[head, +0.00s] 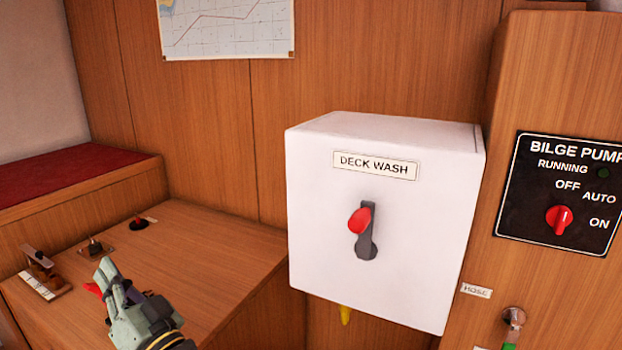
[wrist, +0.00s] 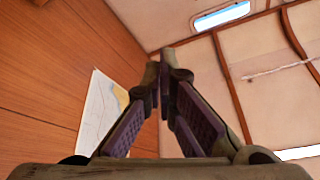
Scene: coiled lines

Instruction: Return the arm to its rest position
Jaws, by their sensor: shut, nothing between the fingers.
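My gripper (head: 103,267) is at the lower left of the head view, in front of the wooden console top. Its fingers point up and to the left. In the wrist view the gripper (wrist: 164,62) has its fingertips together, with nothing between them. Beyond the fingers the wrist view shows the wood wall, a chart and the pale ceiling. A small red part shows just left of the gripper in the head view, and the gripper partly hides it.
A white DECK WASH box (head: 420,240) with a red-tipped lever (head: 361,225) juts out at the centre. A BILGE PUMP panel (head: 520,225) is at right. The console top (head: 205,245) carries small fittings. A red cushion (head: 70,170) lies behind left. A wall chart (head: 228,25) hangs above.

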